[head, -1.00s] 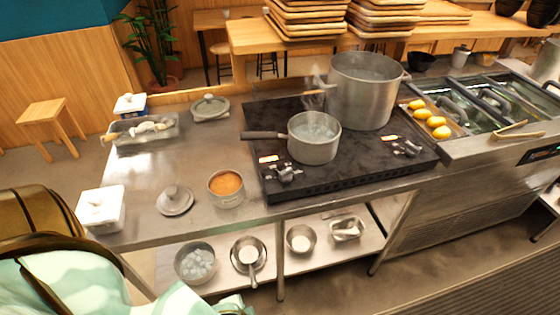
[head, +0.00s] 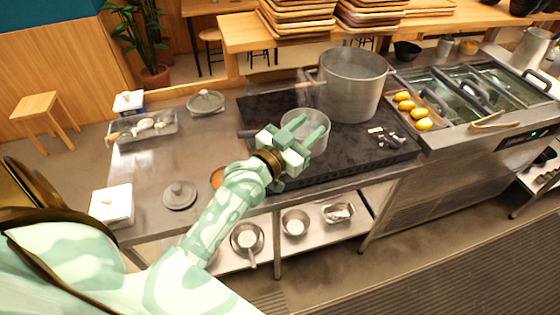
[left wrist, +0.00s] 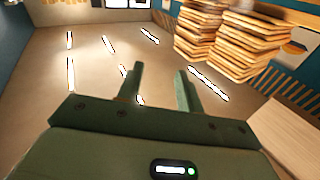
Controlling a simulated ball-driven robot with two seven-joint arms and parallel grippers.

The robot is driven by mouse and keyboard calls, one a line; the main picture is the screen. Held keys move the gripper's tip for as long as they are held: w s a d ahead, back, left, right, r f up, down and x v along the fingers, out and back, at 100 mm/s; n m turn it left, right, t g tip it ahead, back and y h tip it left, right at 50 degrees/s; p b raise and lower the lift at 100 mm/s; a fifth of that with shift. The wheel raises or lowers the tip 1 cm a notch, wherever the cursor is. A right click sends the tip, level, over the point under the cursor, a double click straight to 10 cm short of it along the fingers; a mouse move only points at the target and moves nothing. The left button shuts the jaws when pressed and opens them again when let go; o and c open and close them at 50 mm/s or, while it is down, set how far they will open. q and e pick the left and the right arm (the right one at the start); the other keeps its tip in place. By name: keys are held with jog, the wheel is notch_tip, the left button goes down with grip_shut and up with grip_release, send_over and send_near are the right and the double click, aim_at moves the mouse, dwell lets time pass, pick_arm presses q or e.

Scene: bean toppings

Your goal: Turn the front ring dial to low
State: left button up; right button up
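The black cooktop (head: 350,165) carries a small saucepan (head: 313,115) on its front ring and a tall stockpot (head: 352,88) on its back ring. The front ring's dial is hidden behind my left gripper (head: 309,124) and wrist. That gripper is open and empty, in front of the saucepan in the head view, covering part of it; I cannot tell whether they touch. Its two parted fingers (left wrist: 160,70) show in the left wrist view with nothing between them. A second dial (head: 392,141) shows at the cooktop's right. My right gripper is not in view.
Left on the steel counter (head: 172,168) are a lid (head: 180,195), a partly hidden orange-filled pot (head: 217,177), a white box (head: 112,205) and a tray (head: 145,127). Lemons (head: 412,109) lie to the right. A lower shelf holds bowls (head: 295,222).

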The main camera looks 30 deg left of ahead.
pick_arm(q)
jog(key=w+a+r+n+t+y, duration=0.45)
jog(key=a+r+n+y, duration=0.35)
jog(key=a+n+y, duration=0.35)
jog(key=a+f+n+g+y, duration=0.3)
jog(key=a+n+g+y, duration=0.1)
jog(key=a+n+g, duration=0.5)
jog(key=a+f+n+g+y, duration=0.35)
jog(key=a+n+g, duration=0.25)
jog(key=n+g, duration=0.45)
jog(key=w+d+f+n+g+h, duration=0.1)
jog(key=d+f+n+g+h, duration=0.25)
jog(key=f+h, duration=0.5)
jog(key=w+d+f+n+h, duration=0.1)
jog(key=d+h, duration=0.6)
jog(key=d, duration=0.5)
notch_tip(320, 180, down, 16)
jog(key=b, duration=0.6)
jog(key=shift+w+f, duration=0.1)
jog(key=shift+w, duration=0.05)
jog(key=shift+c, duration=0.3)
grip_shut()
